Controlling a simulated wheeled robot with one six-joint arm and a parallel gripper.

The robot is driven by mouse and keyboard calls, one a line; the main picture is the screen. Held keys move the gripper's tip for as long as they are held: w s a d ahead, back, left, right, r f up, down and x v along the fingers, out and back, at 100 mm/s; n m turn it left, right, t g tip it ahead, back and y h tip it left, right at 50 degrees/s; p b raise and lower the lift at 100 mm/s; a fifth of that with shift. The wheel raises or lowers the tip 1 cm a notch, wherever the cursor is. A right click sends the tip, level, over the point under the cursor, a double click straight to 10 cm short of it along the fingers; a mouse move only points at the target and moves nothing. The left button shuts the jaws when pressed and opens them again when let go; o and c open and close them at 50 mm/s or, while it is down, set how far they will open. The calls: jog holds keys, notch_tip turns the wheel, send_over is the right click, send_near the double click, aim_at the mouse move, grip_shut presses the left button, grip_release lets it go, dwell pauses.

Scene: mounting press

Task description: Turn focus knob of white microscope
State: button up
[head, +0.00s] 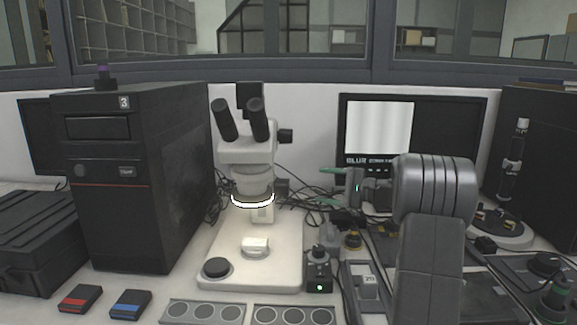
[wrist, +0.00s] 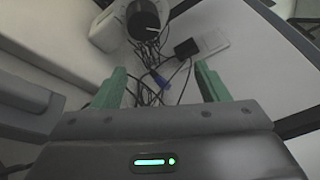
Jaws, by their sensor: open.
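The white microscope (head: 246,158) stands left of centre in the head view, with black eyepieces and a lit ring under its head. A black knob (head: 286,136) sticks out on the right of its upper body. Another dark knob-like part (head: 282,186) shows lower, beside its column; I cannot tell for sure which is the focus knob. My gripper (head: 328,186) is open and empty, right of the microscope and apart from it, its green fingers pointing left. In the wrist view, a round black knob (wrist: 146,18) on a white body lies beyond the open fingers (wrist: 160,88).
Black cables (wrist: 150,72) lie beyond the fingers in the wrist view. A black tower unit (head: 125,180) stands left of the microscope. A monitor (head: 378,128) stands behind my arm.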

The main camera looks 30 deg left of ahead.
aim_at(288, 188)
jog(key=s+a+g+p, duration=0.1)
jog(key=a+p, duration=0.2)
jog(key=s+a+g+h+p, duration=0.1)
jog(key=s+a+g+p, duration=0.1)
jog(key=a+p, duration=0.1)
jog(key=s+a+f+m+g+p, duration=0.1)
jog(key=s+a+g+p, duration=0.1)
jog(key=a+p, duration=0.2)
jog(key=shift+s+p, duration=0.15)
jog(key=shift+p, duration=0.55)
jog(key=shift+c, duration=0.5)
jog(key=c, duration=0.9)
jog(key=shift+f+n+b, duration=0.1)
jog(key=shift+n+b, duration=0.2)
jog(key=shift+b, duration=0.25)
